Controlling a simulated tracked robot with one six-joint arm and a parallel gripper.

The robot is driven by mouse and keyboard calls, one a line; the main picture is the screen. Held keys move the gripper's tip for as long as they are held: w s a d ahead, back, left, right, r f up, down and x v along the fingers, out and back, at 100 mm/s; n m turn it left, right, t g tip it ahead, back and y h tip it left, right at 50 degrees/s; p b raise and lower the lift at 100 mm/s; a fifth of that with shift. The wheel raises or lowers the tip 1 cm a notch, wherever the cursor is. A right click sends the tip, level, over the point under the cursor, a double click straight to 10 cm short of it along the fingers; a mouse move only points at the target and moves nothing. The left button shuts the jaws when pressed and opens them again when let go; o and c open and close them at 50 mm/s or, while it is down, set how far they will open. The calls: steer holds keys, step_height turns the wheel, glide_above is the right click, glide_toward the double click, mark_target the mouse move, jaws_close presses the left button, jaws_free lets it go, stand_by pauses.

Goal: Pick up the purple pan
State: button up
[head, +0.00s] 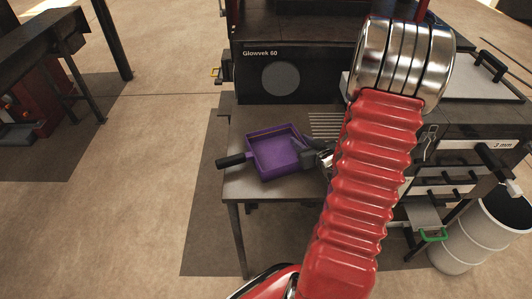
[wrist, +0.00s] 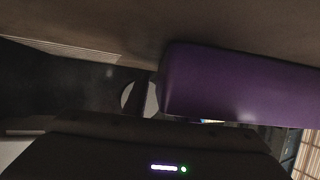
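The purple pan (head: 272,152), a square shallow tray with raised walls, sits on a small brown side table (head: 237,187). A black handle (head: 233,161) sticks out from its left side. My gripper (head: 316,152) is at the pan's right side, partly hidden behind my red arm. Dark parts there blend together, so I cannot tell gripper fingers from a second handle, or whether they touch. In the wrist view the pan's purple wall (wrist: 235,85) fills the right, close to the camera. The fingers are not clear there, so open or shut does not show.
A black machine marked "Glowvek 60" (head: 281,78) stands behind the table. At the right are a drawer unit (head: 450,185) with projecting handles and a whitish barrel (head: 470,235). Open floor (head: 140,220) lies left of the table.

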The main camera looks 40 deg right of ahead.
stand_by(0.4)
steer(key=shift+s, duration=0.1)
jaws_close()
stand_by(0.3)
